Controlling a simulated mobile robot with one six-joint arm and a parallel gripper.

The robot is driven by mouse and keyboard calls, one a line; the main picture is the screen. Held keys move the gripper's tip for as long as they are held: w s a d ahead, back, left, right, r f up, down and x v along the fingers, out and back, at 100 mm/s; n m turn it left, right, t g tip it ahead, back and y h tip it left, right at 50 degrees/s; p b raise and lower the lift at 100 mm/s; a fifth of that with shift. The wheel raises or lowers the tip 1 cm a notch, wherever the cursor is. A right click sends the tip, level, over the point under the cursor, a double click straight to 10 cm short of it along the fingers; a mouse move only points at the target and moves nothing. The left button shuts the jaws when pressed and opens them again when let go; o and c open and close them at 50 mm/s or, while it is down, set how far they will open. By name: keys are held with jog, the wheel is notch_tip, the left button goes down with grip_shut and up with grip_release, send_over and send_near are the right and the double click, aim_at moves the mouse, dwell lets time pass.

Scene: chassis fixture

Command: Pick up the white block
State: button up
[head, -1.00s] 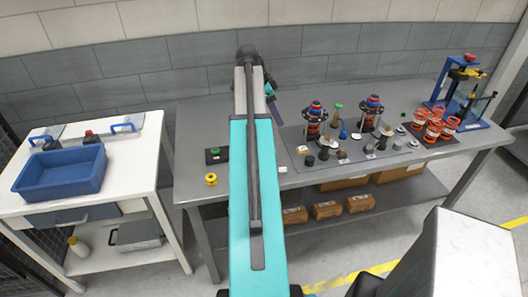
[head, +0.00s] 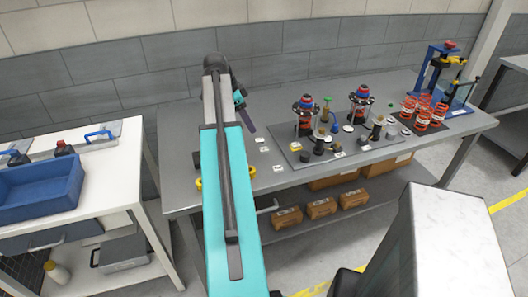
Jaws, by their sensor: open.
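My gripper (head: 247,122) is small and dark beyond the teal arm. It hangs over the back left part of the grey workbench (head: 180,160); its fingertips are hard to make out, and I see nothing held. Several small flat white pieces lie on the bench, one below the gripper (head: 263,149) and one nearer the front edge (head: 278,168). I cannot tell which, if any, is the white block. My arm hides part of the bench's left side, where a yellow ring-shaped part (head: 199,184) shows at the arm's edge.
A dark mat (head: 288,152) holds two red-and-blue topped assemblies (head: 305,107) and several small parts. Orange springs (head: 423,112) and a blue press (head: 440,72) stand farther right. A white table (head: 120,200) with a blue bin (head: 40,185) is at left. A wall stands behind the bench.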

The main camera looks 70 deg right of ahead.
jog(key=p, duration=0.2)
send_over(264, 149)
jog(key=w+a, duration=0.2)
jog(key=shift+w+d+f, duration=0.1)
jog(key=shift+d+f, duration=0.05)
jog(key=shift+f, duration=3.8)
jog(key=shift+f, duration=0.15)
jog(key=shift+p+x, duration=1.3)
jog(key=shift+x, duration=1.2)
grip_shut()
